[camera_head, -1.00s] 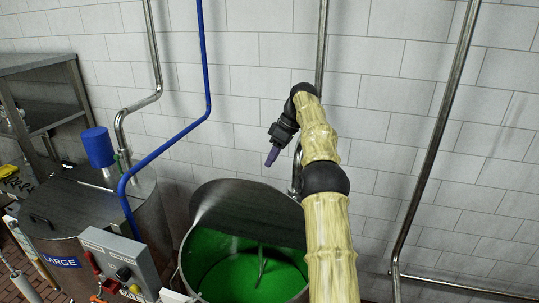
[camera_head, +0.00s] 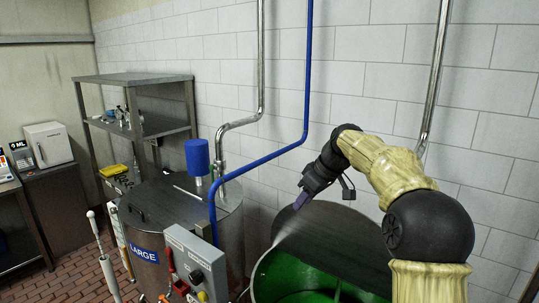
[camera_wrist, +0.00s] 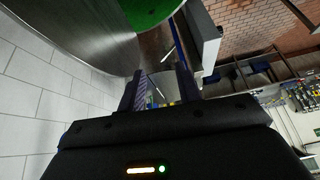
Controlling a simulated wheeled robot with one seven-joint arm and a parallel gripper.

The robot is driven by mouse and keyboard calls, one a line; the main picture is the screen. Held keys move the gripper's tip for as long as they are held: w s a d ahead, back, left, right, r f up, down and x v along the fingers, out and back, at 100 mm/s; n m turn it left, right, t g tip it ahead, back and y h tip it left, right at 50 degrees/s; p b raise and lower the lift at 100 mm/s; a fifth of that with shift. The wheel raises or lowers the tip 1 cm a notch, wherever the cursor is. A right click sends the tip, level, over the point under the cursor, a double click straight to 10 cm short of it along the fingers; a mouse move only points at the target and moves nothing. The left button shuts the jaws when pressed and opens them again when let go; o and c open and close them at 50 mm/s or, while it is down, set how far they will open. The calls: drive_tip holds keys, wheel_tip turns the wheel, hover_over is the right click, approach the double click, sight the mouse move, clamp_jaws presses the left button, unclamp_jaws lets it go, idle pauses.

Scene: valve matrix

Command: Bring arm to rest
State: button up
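My arm reaches up from the lower right of the head view and bends over to the left. My gripper (camera_head: 300,200) hangs at its end, pointing down, just above the dark lid of the open vat. In the wrist view my gripper (camera_wrist: 158,88) shows two dark fingers standing apart with nothing held between them. The open vat (camera_head: 262,275) holds green liquid (camera_head: 320,296), partly hidden by my arm. The vat's steel wall (camera_wrist: 85,35) and the green liquid (camera_wrist: 148,12) show at the top left of the wrist view.
The steel LARGE tank (camera_head: 150,255) with a blue motor (camera_head: 197,157) and a grey control box (camera_head: 195,262) stand left of the vat. A blue pipe (camera_head: 255,162) and metal pipes run up the tiled wall. A shelf rack (camera_head: 135,80) stands further left.

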drive_tip(key=s+d+f+m+h+b, duration=0.2)
drive_tip(key=s+f+m+b, duration=0.1)
drive_tip(key=s+f, duration=1.1)
drive_tip(key=s+d+f+m+h+b, duration=0.2)
drive_tip(key=s+f+m, duration=0.4)
drive_tip(key=s+f, duration=0.8)
drive_tip(key=shift+s+d+m+g+h+b, duration=0.35)
drive_tip(key=shift+s+d+b, duration=0.2)
drive_tip(key=shift+s+b, duration=0.5)
